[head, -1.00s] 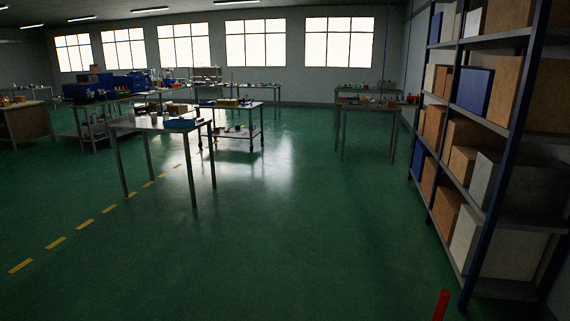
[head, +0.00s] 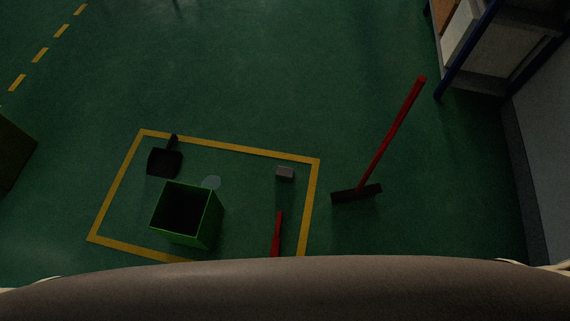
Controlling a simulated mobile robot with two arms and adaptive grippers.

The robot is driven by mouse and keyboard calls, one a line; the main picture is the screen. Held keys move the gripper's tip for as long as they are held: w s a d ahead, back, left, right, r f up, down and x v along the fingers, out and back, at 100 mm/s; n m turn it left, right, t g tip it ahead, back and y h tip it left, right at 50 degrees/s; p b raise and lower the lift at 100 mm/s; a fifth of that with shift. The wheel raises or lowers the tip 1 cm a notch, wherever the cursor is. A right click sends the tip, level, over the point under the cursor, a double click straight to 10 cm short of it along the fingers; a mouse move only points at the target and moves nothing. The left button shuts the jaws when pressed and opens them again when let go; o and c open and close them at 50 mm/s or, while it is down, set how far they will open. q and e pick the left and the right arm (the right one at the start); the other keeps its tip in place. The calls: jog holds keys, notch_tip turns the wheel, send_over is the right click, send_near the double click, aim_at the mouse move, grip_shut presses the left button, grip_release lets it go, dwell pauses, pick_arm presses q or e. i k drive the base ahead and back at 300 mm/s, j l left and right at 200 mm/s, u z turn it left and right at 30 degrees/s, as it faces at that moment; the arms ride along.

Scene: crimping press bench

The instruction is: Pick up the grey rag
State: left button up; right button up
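A small grey-brown block-shaped thing (head: 285,173) lies on the green floor inside the yellow marked rectangle, near its right side. A flat, pale grey round patch (head: 211,182) lies behind the green bin. I cannot tell whether either of these is the grey rag; both are small and dim. Neither of my grippers is in view. My own body covers the bottom of the head view and hides the floor there.
An open green bin (head: 187,217), a black dustpan (head: 164,162) and a red handle (head: 277,235) are in the yellow outline (head: 230,147). A red-handled broom (head: 393,135) is to the right. Shelving (head: 490,50) stands upper right. Floor beyond is clear.

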aim_at(283, 172)
jog(key=u, duration=1.3)
jog(key=k, duration=1.15)
